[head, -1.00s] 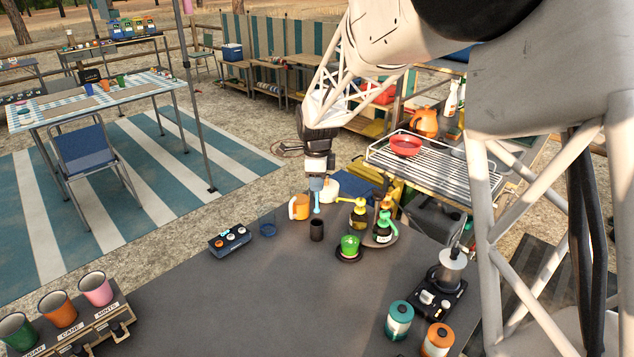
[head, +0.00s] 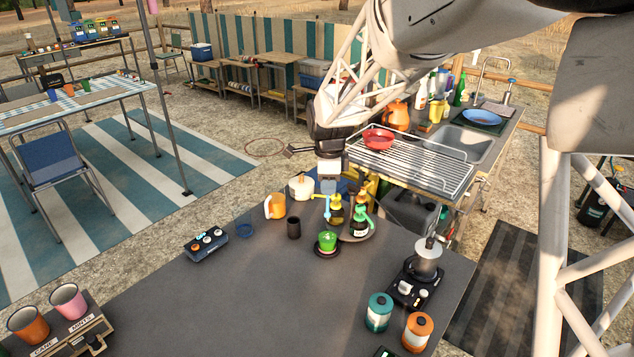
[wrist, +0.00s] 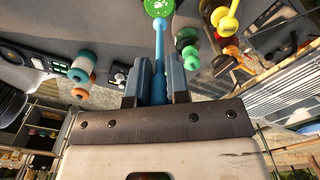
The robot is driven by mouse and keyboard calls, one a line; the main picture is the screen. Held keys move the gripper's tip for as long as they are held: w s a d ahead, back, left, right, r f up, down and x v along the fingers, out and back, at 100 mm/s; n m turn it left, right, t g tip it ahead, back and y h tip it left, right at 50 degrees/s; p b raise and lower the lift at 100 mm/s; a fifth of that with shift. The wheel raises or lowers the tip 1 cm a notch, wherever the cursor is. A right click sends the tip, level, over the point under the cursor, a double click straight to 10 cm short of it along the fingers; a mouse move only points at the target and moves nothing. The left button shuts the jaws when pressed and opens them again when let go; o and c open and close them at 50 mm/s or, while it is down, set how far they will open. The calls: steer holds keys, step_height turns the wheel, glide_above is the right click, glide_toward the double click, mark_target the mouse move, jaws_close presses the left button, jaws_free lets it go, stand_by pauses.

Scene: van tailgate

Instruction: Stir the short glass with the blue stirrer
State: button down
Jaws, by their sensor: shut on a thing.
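My gripper (head: 327,188) is shut on the blue stirrer (head: 326,208), which hangs upright below it. In the wrist view the stirrer (wrist: 159,42) sticks out between my two fingers (wrist: 159,82), its far end lining up with a round green surface (wrist: 157,7). A short green glass (head: 327,239) stands on a dark round coaster (head: 325,251) on the counter, below the stirrer in the head view. The stirrer's lower end appears above the glass and apart from it.
Pump bottles (head: 360,222) stand close on the right of the stirrer. A dark cup (head: 293,228), an orange mug (head: 275,206) and a cream pot (head: 301,187) stand to the left. A button box (head: 207,245) is farther left. The counter's front middle (head: 270,300) is clear.

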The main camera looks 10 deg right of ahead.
mark_target(329, 215)
steer(key=shift+s+d+f, duration=0.1)
steer(key=shift+f, duration=0.1)
stand_by(0.5)
steer(key=shift+f, duration=5.35)
steer(key=shift+d, duration=0.15)
